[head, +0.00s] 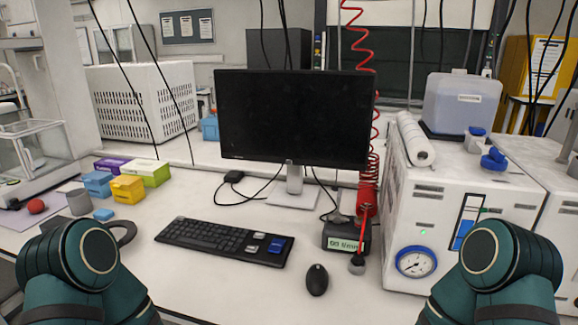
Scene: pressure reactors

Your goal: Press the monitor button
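The monitor (296,117) stands on a light grey stand on the white bench, facing me, with its screen dark. Its black lower bezel (300,162) shows, but the button is too small to make out. Teal links of my left and right arms show at the lower left and lower right corners. Neither gripper is in view, so where they are relative to the monitor is hidden.
A keyboard (225,241) and a mouse (317,280) lie before the monitor. A red funnel-shaped piece (367,197) and coiled red hose (357,50) are right of it, beside a white reactor unit (430,213). Coloured boxes (127,188) sit left. Black cables hang overhead.

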